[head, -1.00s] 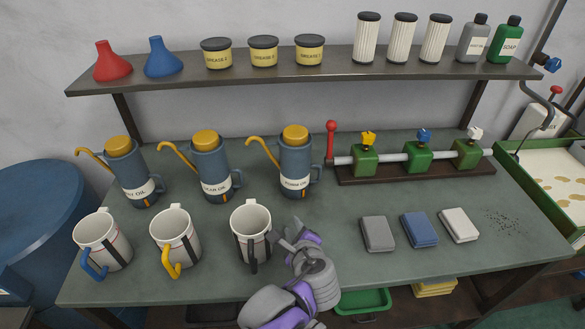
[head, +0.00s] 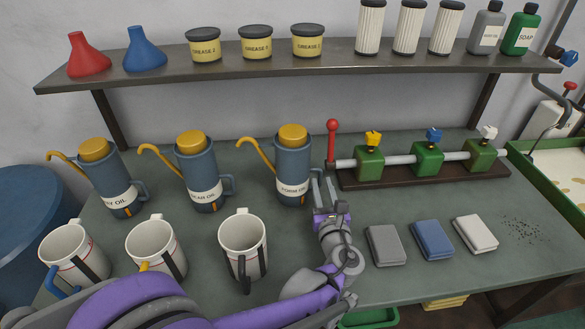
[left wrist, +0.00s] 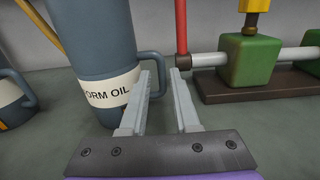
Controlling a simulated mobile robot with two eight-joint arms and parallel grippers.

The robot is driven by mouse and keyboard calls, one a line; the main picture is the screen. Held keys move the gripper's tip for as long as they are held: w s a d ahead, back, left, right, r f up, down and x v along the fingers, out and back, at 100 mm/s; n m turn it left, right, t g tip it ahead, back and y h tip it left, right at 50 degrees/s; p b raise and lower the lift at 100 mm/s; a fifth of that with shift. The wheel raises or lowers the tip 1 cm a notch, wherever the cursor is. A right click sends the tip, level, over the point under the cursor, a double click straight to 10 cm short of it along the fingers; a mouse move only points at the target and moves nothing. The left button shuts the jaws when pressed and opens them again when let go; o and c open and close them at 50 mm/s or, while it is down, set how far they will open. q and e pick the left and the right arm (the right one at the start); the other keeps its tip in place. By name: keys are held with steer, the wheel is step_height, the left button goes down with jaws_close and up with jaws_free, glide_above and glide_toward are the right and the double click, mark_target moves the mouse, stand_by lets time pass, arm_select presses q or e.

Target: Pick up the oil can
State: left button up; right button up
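Three blue-grey oil cans with yellow lids and spouts stand upright on the bench: a left one (head: 109,180) whose label is partly unreadable, a middle one (head: 201,175), and a right one (head: 293,168) labelled FORM OIL. In the left wrist view the FORM OIL can (left wrist: 95,45) stands at left with its handle on its right side. My left gripper (head: 323,187) is beside that handle. My right gripper is not in view.
Three white mugs (head: 243,243) stand in front of the cans. A red lever (head: 332,138) and a rail with green valve blocks (head: 428,160) lie close right of my gripper. Three flat blocks (head: 433,239) lie front right. A shelf (head: 300,66) hangs above.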

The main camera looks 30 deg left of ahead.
mark_target(320, 177)
arm_select(q)
steer(key=x, duration=0.4)
steer(key=shift+w+a+f, duration=0.1)
steer(key=shift+w+a, duration=0.05)
steer(key=shift+w, duration=0.1)
jaws_close()
stand_by(1.1)
